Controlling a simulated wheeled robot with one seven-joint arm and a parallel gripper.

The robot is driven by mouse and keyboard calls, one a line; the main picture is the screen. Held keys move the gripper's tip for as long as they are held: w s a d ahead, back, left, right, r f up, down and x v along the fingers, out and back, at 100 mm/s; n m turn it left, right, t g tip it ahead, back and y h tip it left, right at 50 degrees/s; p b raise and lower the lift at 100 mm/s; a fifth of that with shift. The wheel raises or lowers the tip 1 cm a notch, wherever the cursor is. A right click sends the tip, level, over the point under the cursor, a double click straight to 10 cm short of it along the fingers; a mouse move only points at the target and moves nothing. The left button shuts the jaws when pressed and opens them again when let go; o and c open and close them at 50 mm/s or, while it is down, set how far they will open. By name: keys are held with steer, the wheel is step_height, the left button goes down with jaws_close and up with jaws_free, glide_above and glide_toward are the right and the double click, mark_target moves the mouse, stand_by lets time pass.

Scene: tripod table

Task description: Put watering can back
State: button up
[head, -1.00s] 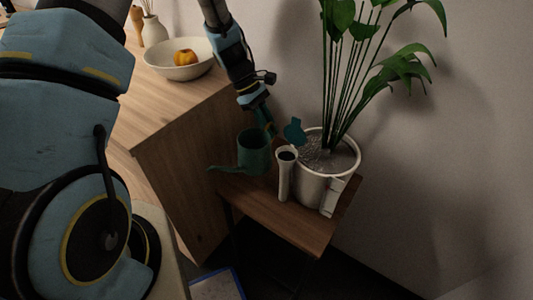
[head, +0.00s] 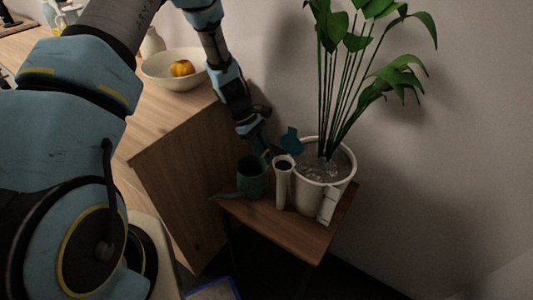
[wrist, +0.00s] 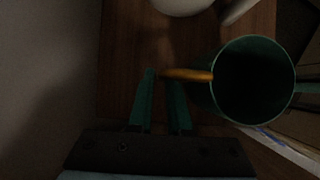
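The watering can (head: 252,178) is dark green, with a spout pointing left. It is upright at the left end of the small wooden table (head: 295,235); whether its base touches the top I cannot tell. My gripper (head: 264,152) reaches down from above to its handle side. In the wrist view, the can (wrist: 218,100) is right of my gripper (wrist: 162,78). The orange handle (wrist: 190,75) runs across the right finger to the narrow gap between the fingertips. My gripper appears shut on this handle.
A white pot (head: 308,193) with a tall plant (head: 345,100) and a slim white holder (head: 282,187) stand close right of the can. A wooden cabinet (head: 185,175) with a white bowl (head: 170,75) is at left. The table's front is clear.

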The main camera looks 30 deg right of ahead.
steer(key=o, duration=0.4)
steer(key=shift+c, duration=0.2)
steer(key=b+v, duration=0.1)
steer(key=v, duration=1.1)
steer(key=shift+r, duration=0.15)
steer(key=shift+s+a, duration=0.1)
steer(key=shift+a, duration=0.05)
